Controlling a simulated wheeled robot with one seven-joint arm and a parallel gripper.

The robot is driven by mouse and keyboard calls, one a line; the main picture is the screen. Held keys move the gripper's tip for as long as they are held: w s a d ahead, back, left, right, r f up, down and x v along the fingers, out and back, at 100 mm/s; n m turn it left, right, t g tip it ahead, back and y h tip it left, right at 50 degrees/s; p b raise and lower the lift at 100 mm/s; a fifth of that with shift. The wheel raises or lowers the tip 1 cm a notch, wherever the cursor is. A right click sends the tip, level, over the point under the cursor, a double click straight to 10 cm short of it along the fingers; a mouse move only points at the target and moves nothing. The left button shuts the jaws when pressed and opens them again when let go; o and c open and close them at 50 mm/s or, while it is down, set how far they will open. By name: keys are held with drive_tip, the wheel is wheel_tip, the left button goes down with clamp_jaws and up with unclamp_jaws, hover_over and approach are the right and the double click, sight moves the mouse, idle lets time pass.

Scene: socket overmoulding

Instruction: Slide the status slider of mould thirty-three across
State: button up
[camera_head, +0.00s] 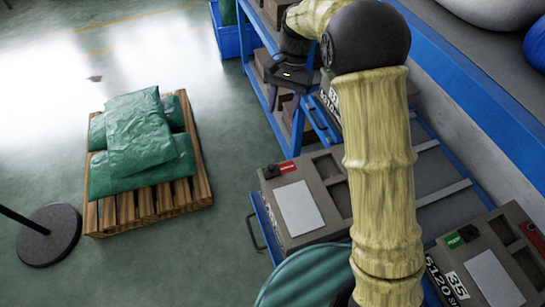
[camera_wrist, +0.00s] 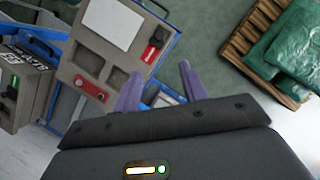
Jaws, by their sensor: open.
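A grey-brown mould block (camera_head: 325,215) with a pale plate lies on the blue rack, its number not visible. Its status slider (camera_head: 281,169) has a dark knob and a red field. The block (camera_wrist: 85,52) and its slider (camera_wrist: 153,46) also show in the wrist view. Another mould (camera_head: 333,97), half hidden behind my arm, has a label that may read 33; its slider is not visible. My gripper (camera_head: 291,103) is open and empty near that mould. In the wrist view, its purple fingers (camera_wrist: 159,70) stand apart, with the red slider beyond them.
A mould marked 35 (camera_head: 485,275) with a green slider field sits at the lower right. Blue rack rails (camera_head: 258,220) edge the moulds. A pallet (camera_head: 200,190) with green sacks stands left on open floor. A dark round post base (camera_head: 48,234) is farther left.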

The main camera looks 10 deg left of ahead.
sight(272, 166)
drive_tip(key=p+x, duration=0.5)
drive_tip(key=x, duration=1.2)
drive_tip(key=shift+s+d+f, duration=0.15)
clamp_jaws()
